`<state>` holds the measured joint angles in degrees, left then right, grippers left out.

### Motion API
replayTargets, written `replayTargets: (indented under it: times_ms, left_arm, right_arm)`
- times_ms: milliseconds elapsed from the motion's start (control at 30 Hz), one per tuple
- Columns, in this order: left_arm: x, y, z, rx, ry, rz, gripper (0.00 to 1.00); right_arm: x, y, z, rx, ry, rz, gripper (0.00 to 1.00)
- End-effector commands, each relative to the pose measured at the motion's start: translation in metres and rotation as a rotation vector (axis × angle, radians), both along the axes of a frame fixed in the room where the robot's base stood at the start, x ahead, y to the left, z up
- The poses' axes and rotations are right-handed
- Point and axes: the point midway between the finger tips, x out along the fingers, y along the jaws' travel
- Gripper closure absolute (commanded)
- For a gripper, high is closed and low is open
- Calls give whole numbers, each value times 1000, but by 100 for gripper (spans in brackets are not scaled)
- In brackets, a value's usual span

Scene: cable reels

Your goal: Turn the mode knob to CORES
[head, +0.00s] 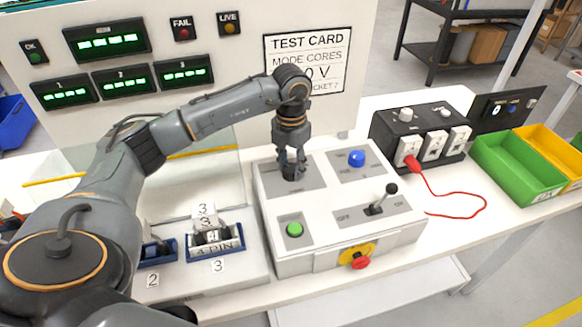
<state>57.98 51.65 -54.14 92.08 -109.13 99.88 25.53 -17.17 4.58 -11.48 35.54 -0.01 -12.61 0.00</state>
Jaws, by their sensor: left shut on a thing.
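The mode knob (291,176), dark and mostly hidden, sits on a grey plate at the back left of the white control box (340,218). My left gripper (291,166) points down over it, with its fingers shut on the knob. The knob's pointer and the lettering around it are hidden or too small to read. The test card (306,58) on the upright panel reads MODE CORES, and my arm covers part of its lower lines. My right gripper is out of view.
The box also carries a blue knob (357,158), a lever switch (382,199), a green button (294,229) and a red knob (361,260). A black socket unit (395,128) with a red plug (412,162) and green bin (518,166) stand right. Connectors (215,236) sit left.

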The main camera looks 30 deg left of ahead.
Motion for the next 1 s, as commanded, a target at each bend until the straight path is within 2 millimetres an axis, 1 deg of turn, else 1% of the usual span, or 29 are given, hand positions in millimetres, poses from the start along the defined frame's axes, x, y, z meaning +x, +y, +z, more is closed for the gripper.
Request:
replayTargets:
  times_ms: [200, 500, 700, 1000]
  left_arm:
    - [0, 0, 0, 0, -2, 191, 94]
    - [0, 0, 0, 0, -1, 383, 94]
    - [0, 0, 1, 0, -1, 452, 94]
    - [0, 0, 1, 0, -2, 482, 94]
  right_arm:
    - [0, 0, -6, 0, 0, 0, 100]
    - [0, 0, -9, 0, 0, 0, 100]
    - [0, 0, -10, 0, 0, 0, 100]
    - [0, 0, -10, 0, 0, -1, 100]
